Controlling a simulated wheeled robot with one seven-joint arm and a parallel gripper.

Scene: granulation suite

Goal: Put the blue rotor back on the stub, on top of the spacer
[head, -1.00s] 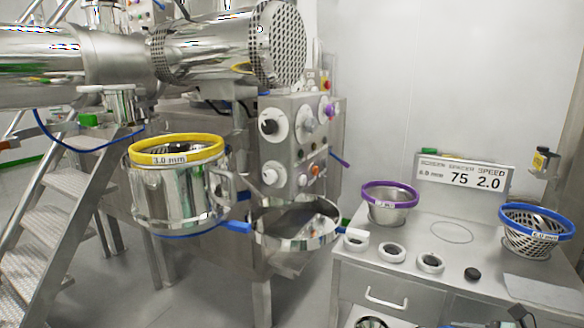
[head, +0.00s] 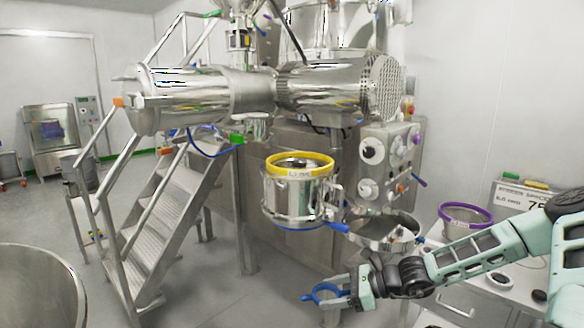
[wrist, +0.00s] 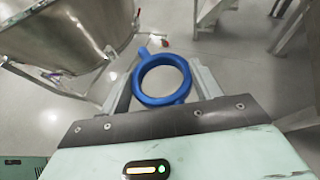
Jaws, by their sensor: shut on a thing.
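The blue rotor, a ring with a short arm sticking out, (head: 316,290) is held in my gripper (head: 340,294) low in front of the machine, above the floor. In the wrist view the rotor (wrist: 141,84) sits between the two fingers of my gripper (wrist: 162,88), its round opening facing the camera. The yellow-rimmed steel mill housing (head: 293,207) is up and left of my gripper in the head view. I cannot make out the stub or the spacer on it.
A steel bowl (head: 378,238) is mounted just above my gripper. A purple-rimmed screen (head: 466,214) and a sign (head: 518,197) are on the bench at right, partly behind my arm. Metal steps (head: 178,215) stand left. A large steel vessel (wrist: 70,40) is close in the wrist view.

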